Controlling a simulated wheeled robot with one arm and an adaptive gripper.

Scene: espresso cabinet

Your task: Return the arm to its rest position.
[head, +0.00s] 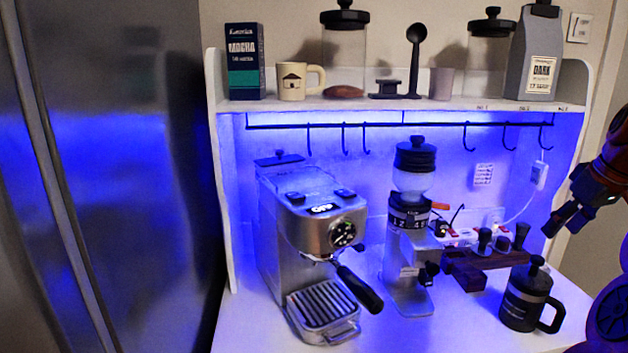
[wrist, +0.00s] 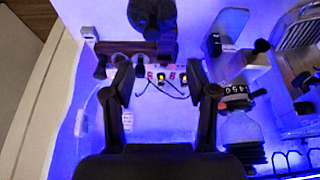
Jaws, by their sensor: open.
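My gripper (head: 562,218) is at the right edge of the head view, in front of the cabinet's right side and up and to the right of the black jug (head: 530,297). In the wrist view my gripper (wrist: 158,80) has its two fingers spread apart with nothing between them. Beyond the fingers that view shows the power strip (wrist: 166,79) and, above it, the dark jug (wrist: 152,14). Much of my arm is cut off by the right edge of the head view.
The espresso machine (head: 310,235) and grinder (head: 408,240) stand on the white counter. A dark wooden stand (head: 485,268) holds small tools. The shelf (head: 385,104) above carries jars, mugs and packets. A steel fridge (head: 120,170) fills the left.

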